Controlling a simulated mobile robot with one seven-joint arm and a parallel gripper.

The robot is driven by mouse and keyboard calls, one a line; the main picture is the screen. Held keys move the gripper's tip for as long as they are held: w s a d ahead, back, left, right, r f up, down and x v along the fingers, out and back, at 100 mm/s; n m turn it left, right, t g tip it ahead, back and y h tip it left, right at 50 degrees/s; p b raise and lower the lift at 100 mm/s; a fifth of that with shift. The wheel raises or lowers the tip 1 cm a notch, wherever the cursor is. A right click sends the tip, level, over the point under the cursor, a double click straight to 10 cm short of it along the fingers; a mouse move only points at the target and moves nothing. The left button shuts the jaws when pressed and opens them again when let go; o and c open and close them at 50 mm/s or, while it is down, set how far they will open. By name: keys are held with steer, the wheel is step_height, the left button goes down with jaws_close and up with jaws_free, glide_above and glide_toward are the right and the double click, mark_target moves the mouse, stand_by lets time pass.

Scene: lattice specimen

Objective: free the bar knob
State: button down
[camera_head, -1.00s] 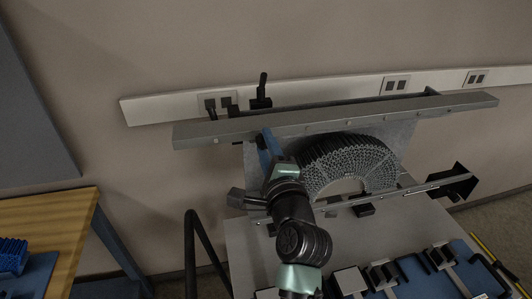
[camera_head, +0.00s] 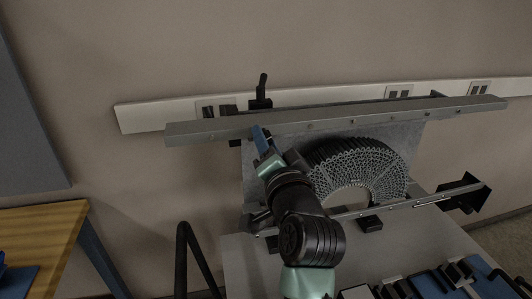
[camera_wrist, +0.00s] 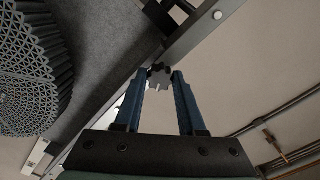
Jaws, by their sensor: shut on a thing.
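The bar knob (camera_wrist: 159,77) is a dark lobed knob in the wrist view, beside the grey metal bar (camera_wrist: 195,38). My gripper (camera_wrist: 158,84) has its blue fingers on either side of the knob and is shut on it. In the head view my gripper (camera_head: 257,131) reaches up to the left part of the long upper bar (camera_head: 340,119). The knob is hidden there by the gripper and bar. The grey lattice specimen (camera_head: 362,165) is a fan-shaped arch right of the gripper; part of it also shows in the wrist view (camera_wrist: 22,85).
A lower rail (camera_head: 400,204) crosses in front of the specimen. A black upright handle (camera_head: 262,88) stands behind the upper bar. A white outlet strip (camera_head: 150,116) runs along the wall. A wooden table (camera_head: 40,240) is at the left; blue trays (camera_head: 490,285) lie at the lower right.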

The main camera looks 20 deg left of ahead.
steer(key=n+b, duration=0.8)
steer(key=n, duration=0.4)
steer(key=shift+f+b, duration=0.1)
steer(key=shift+b, duration=0.25)
steer(key=shift+n, duration=0.3)
steer(key=c, duration=0.5)
jaws_free()
steer(key=b+v, duration=0.2)
steer(key=v, duration=1.1)
